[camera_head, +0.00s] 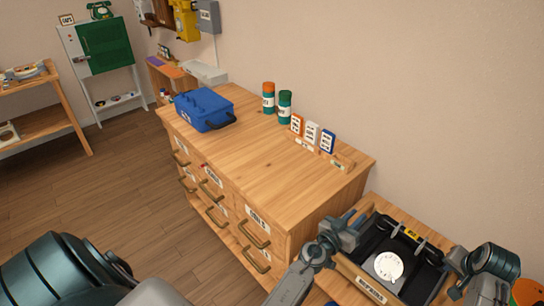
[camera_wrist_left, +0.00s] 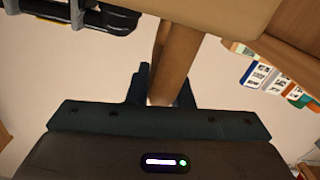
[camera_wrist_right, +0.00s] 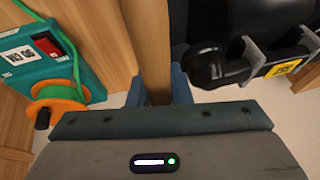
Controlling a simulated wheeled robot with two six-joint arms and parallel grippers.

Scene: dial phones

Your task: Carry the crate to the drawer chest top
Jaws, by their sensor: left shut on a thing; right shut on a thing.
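The wooden crate (camera_head: 350,274) is at the lower right of the head view, with a label on its front wall. A black dial phone (camera_head: 389,266) with a white dial lies in it. My left gripper (camera_head: 352,224) is shut on the crate's left wall; that wooden wall shows between its fingers in the left wrist view (camera_wrist_left: 172,60). My right gripper (camera_head: 456,264) is shut on the crate's right wall, also seen in the right wrist view (camera_wrist_right: 150,45). The drawer chest top (camera_head: 255,160) is left of and beyond the crate. The crate's underside is hidden.
A blue box (camera_head: 204,108) stands at the chest top's far left. Two jars (camera_head: 284,107) and several small cards (camera_head: 312,132) stand along its wall side. The middle and front are clear. A teal device with an orange spool (camera_wrist_right: 58,105) is beside my right gripper.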

